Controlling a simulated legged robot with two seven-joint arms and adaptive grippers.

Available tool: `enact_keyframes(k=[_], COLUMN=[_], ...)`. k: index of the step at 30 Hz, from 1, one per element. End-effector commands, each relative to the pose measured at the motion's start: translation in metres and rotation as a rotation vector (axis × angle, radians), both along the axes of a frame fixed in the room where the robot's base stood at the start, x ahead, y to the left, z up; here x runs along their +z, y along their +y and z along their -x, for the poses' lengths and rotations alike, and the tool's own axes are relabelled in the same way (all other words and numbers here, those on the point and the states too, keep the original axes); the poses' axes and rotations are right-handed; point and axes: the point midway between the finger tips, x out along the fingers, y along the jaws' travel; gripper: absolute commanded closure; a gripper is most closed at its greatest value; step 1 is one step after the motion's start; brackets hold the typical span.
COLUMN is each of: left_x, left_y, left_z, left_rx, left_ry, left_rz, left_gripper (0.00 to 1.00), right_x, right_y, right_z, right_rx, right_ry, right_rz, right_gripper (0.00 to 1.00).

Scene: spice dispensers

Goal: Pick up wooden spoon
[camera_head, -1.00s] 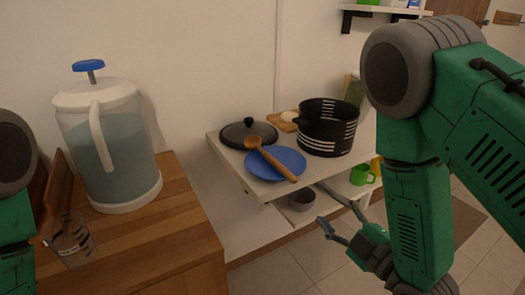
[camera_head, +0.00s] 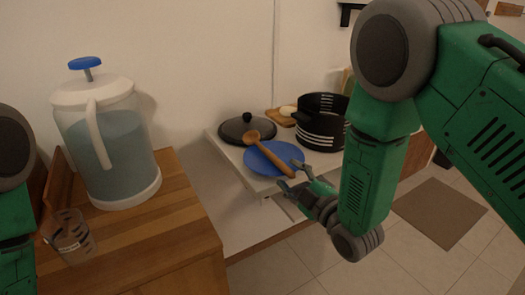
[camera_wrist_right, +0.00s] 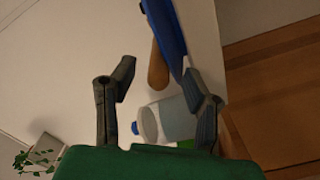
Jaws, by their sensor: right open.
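The wooden spoon (camera_head: 267,158) lies over the blue plate (camera_head: 285,154), its bowl end toward the black pot lid (camera_head: 249,128) and its handle toward the front. My right gripper (camera_head: 291,176) is open and empty at the shelf's front edge, close to the handle end. In the right wrist view the spoon's handle end (camera_wrist_right: 158,68) shows ahead between the open fingers (camera_wrist_right: 158,82), beside the blue plate (camera_wrist_right: 171,28). I cannot tell the exact gap. The spoon's bowl is out of the wrist view. My left gripper is not in view.
A black pot (camera_head: 318,133) stands behind the plate, right of the lid. A wooden cabinet (camera_head: 185,225) at left bears a large water dispenser (camera_head: 110,150) and a clear glass (camera_head: 72,238). A pale container (camera_wrist_right: 168,120) with a blue cap shows low in the wrist view.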

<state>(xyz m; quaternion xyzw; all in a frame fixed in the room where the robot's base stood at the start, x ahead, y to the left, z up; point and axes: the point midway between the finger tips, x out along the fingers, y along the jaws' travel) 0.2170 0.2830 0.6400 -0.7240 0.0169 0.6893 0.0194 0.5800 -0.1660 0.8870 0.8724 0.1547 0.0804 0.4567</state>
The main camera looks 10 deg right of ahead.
Motion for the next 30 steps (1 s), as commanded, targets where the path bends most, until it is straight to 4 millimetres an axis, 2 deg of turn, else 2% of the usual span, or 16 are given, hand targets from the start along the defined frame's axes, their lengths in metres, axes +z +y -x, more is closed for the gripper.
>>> enact_keyframes(k=[4,5,6,8,9,20,23,30], left_x=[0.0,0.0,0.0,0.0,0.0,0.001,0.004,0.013], left_y=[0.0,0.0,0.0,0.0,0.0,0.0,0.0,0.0], left_z=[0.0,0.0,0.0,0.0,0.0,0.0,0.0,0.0], left_rx=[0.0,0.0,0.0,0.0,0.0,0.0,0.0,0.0], left_ry=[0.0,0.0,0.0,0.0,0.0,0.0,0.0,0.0], left_rz=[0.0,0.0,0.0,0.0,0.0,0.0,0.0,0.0], left_gripper=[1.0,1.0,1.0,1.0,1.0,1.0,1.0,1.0], right_x=[0.0,0.0,0.0,0.0,0.0,0.005,0.02,0.07], right_y=[0.0,0.001,0.001,0.001,0.001,0.001,0.001,0.001], right_z=[0.0,0.0,0.0,0.0,0.0,0.0,0.0,0.0], right_rx=[0.0,0.0,0.0,0.0,0.0,0.0,0.001,0.0], right_ry=[0.001,0.001,0.001,0.001,0.001,0.0,-0.004,-0.004], right_rz=[0.0,0.0,0.001,0.001,0.001,0.001,0.002,0.002], right_gripper=[0.58,0.62,0.76,0.97,1.0,1.0,1.0,1.0])
